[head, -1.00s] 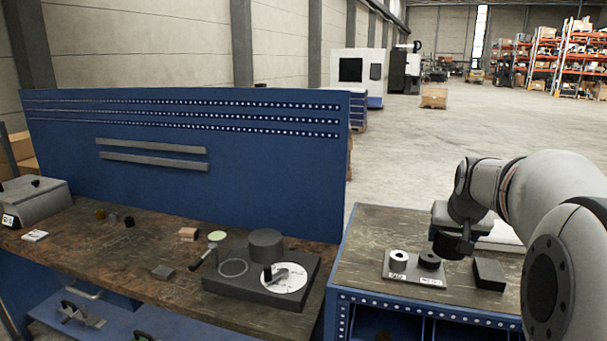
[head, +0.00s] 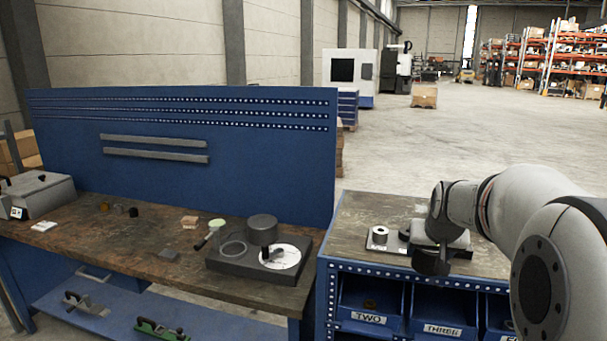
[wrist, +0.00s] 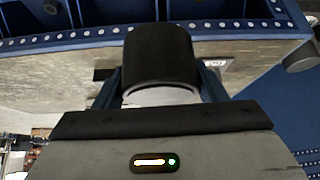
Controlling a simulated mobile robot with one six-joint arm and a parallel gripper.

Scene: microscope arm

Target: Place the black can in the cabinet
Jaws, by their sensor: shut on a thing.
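The black can (wrist: 158,55) is held between my gripper's two fingers (wrist: 160,84) in the wrist view, with a pale band at its near end. In the head view my gripper (head: 431,262) is a dark shape over the front edge of the blue cabinet (head: 329,298), and I cannot clearly separate the can from it. The cabinet has a worn top and open-fronted blue bins below, one labelled TWO (head: 370,318) and one THREE (head: 443,328). Another bin at the right is partly hidden by my arm.
A small tray (head: 372,246) with a silver cylinder (head: 380,235) and a black piece (head: 404,233) sits on the cabinet top, left of my gripper. The workbench (head: 110,235) at left holds a dark plate (head: 220,265) with round parts. Open floor lies behind.

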